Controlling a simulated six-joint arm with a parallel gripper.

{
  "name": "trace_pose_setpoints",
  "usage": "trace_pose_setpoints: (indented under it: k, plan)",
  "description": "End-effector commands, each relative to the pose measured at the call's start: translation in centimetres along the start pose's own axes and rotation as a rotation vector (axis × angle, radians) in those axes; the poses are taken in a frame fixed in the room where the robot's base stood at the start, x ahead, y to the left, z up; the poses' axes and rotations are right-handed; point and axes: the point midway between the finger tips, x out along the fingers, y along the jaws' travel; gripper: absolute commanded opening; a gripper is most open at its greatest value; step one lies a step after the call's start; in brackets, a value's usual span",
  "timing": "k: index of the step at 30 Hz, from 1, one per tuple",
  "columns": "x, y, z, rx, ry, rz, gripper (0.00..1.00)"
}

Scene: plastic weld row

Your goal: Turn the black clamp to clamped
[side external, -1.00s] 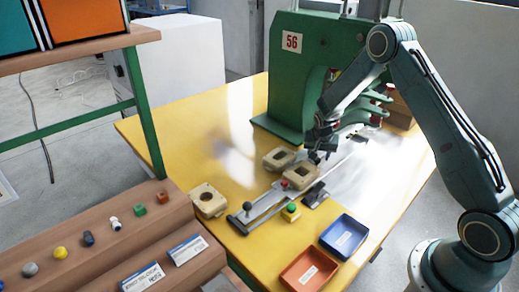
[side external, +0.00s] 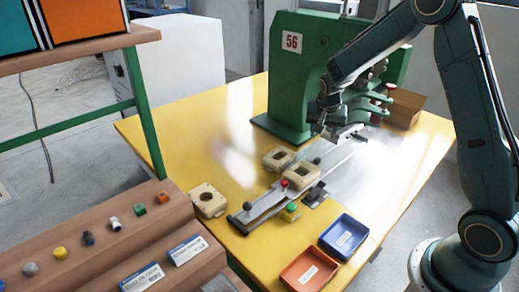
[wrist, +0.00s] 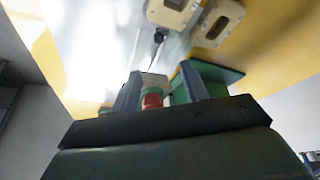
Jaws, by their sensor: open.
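A small black knob (side external: 317,160), which looks like the black clamp, stands on the metal slide just behind the front cream part (side external: 300,176). Its lever setting is too small to tell. In the wrist view a dark knob on a thin rod (wrist: 158,37) shows beyond the fingers, apart from them. My gripper (side external: 318,130) is open, above and a little behind the knob, close to the green press (side external: 296,85). In the wrist view, my gripper (wrist: 160,92) has a red-topped piece (wrist: 152,101) visible between its fingers; I cannot tell if it touches.
A red knob (side external: 284,182) and another black knob (side external: 247,206) sit along the slide. More cream parts (side external: 208,201) lie on the yellow table. A green button (side external: 291,208), blue tray (side external: 343,237) and orange tray (side external: 309,271) are in front.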

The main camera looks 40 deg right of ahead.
Motion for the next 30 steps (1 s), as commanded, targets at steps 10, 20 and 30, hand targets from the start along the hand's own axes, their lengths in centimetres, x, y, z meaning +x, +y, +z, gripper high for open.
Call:
trace_pose_setpoints:
  k: [10,20,30]
  plan:
    - [-4.8,-0.1,1.0,-0.075,-0.001,-0.046,0.45]
    - [-9.0,0.1,2.3,-0.147,-0.003,-0.087,0.45]
    - [-12.8,0.7,3.9,-0.221,-0.002,-0.129,0.45]
